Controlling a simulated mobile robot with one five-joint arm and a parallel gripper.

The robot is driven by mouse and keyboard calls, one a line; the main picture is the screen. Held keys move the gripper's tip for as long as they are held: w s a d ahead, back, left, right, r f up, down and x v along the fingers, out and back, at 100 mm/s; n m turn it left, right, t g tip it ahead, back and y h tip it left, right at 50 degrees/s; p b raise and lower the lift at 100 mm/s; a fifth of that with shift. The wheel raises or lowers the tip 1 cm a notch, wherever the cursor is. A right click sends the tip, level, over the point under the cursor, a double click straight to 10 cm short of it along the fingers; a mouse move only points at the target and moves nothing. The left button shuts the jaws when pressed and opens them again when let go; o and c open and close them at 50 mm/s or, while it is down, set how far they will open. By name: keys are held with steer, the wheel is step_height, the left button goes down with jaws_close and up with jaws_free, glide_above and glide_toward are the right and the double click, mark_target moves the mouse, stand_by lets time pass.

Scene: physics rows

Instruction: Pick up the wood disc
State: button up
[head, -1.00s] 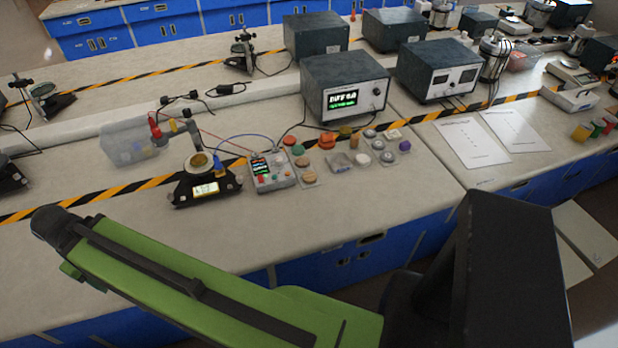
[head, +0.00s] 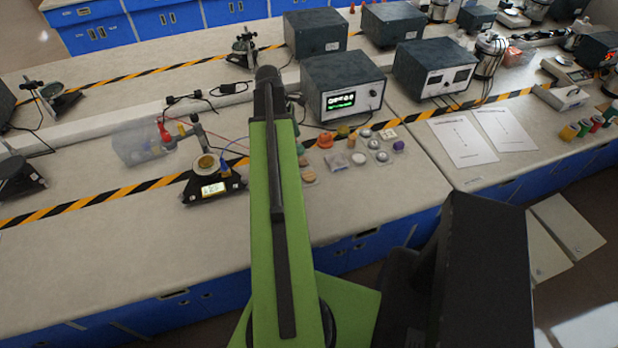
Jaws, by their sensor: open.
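Several small discs and pieces lie in rows on the bench, just right of my green arm. A tan disc (head: 308,175) at the near left of this group, close beside the arm's edge in the picture, looks most like the wood disc. It is small, so I cannot be sure of its material. My arm stretches away over the bench and covers part of the bench left of the group. My gripper does not show; it is hidden beyond or below the arm.
A small scale (head: 213,188) with a round dish stands left of my arm. A clear bin (head: 135,145) is behind it. A dark box with a lit display (head: 345,85) stands behind the discs. Papers (head: 462,140) lie right. The front left bench is clear.

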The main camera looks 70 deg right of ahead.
mark_target(309, 175)
steer(key=b+x, duration=1.6)
steer(key=x, duration=0.1)
steer(key=shift+w+a+f+b, duration=0.15)
steer(key=shift+f+b, duration=0.2)
steer(key=shift+r, duration=0.2)
steer(key=c, duration=1.4)
